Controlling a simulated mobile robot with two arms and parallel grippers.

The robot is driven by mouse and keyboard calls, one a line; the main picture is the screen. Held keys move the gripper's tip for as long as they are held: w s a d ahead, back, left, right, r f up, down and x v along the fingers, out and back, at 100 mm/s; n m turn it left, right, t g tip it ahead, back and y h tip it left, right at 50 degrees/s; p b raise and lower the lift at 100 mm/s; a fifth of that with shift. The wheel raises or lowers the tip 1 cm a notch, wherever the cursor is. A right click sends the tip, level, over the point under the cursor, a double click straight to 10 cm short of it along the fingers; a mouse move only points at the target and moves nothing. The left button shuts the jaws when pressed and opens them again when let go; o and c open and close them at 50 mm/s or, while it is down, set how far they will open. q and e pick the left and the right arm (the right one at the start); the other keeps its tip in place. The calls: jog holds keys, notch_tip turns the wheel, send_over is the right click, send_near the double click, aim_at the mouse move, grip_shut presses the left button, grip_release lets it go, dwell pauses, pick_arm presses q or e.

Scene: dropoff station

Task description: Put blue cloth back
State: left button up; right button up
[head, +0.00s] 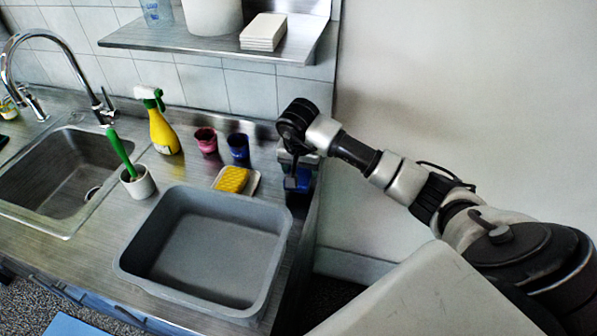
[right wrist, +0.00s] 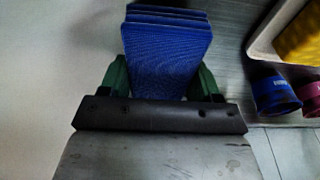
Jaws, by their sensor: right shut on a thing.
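The blue cloth (right wrist: 165,60) is a folded stack with several layers. In the right wrist view it sits between the two green fingers of my right gripper (right wrist: 166,85), which is shut on it. In the head view my right gripper (head: 297,183) points down at the back right end of the counter, right of the yellow sponge. Only a small blue part of the cloth (head: 304,180) shows there; the gripper hides the rest. I cannot tell whether the cloth touches the counter. My left gripper is not in view.
A yellow sponge (head: 231,179) lies on a small dish beside a blue cup (head: 238,147) and a red cup (head: 206,141). An empty grey tub (head: 125,262) stands in front. A shelf (head: 160,38) overhangs the back. A yellow spray bottle (head: 163,132) stands further left.

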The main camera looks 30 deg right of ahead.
jog(key=shift+w+a, duration=0.25)
jog(key=shift+w, duration=0.1)
notch_tip(320, 180, down, 3)
jog(key=shift+r+p, duration=0.1)
jog(key=shift+p, duration=0.65)
jog(key=shift+f, duration=0.3)
jog(key=shift+d, duration=0.1)
jog(key=shift+f, duration=0.2)
jog(key=o, duration=0.9)
